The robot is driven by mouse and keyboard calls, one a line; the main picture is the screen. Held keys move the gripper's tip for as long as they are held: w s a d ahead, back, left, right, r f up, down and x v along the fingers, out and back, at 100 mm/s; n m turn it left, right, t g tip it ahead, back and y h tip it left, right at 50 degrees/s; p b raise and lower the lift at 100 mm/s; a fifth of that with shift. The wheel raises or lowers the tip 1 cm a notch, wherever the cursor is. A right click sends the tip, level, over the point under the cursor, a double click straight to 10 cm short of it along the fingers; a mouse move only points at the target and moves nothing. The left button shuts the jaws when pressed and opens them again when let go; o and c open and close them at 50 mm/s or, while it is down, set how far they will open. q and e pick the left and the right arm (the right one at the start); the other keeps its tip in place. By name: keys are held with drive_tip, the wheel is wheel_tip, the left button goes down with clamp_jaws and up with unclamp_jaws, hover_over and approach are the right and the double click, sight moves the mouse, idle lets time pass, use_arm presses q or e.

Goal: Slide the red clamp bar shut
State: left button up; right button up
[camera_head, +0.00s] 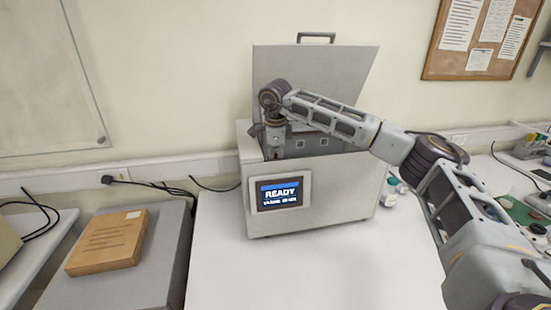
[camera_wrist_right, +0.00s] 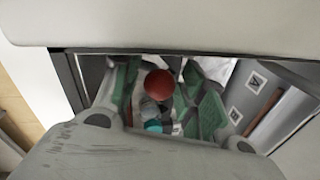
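A grey test machine (camera_head: 330,193) stands on the white table with its lid (camera_head: 305,75) raised. My right arm reaches over it from the right, and its gripper points down into the open chamber; in the head view the fingertips are hidden behind the front wall. In the right wrist view my right gripper (camera_wrist_right: 166,95) has its green-padded fingers apart, with a round red knob (camera_wrist_right: 158,83) between them. I cannot tell whether either pad touches it. A narrow reddish bar (camera_wrist_right: 271,108) shows at the right of the chamber. My left gripper is out of view.
A vial with a teal cap (camera_wrist_right: 152,124) shows below the knob. The machine's screen (camera_head: 280,194) reads READY. Small bottles (camera_head: 389,190) stand right of the machine, close under my arm. A brown box (camera_head: 108,240) lies at left. The table front is clear.

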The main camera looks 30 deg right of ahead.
clamp_jaws()
drive_tip(key=shift+w, duration=0.1)
drive_tip(key=shift+w+d+r+p, duration=0.15)
drive_tip(key=shift+w+d, duration=0.05)
drive_tip(key=shift+w, duration=0.35)
drive_tip(key=shift+w+d+r+p, duration=0.1)
drive_tip(key=shift+w+d+p, duration=0.05)
drive_tip(key=shift+w, duration=0.4)
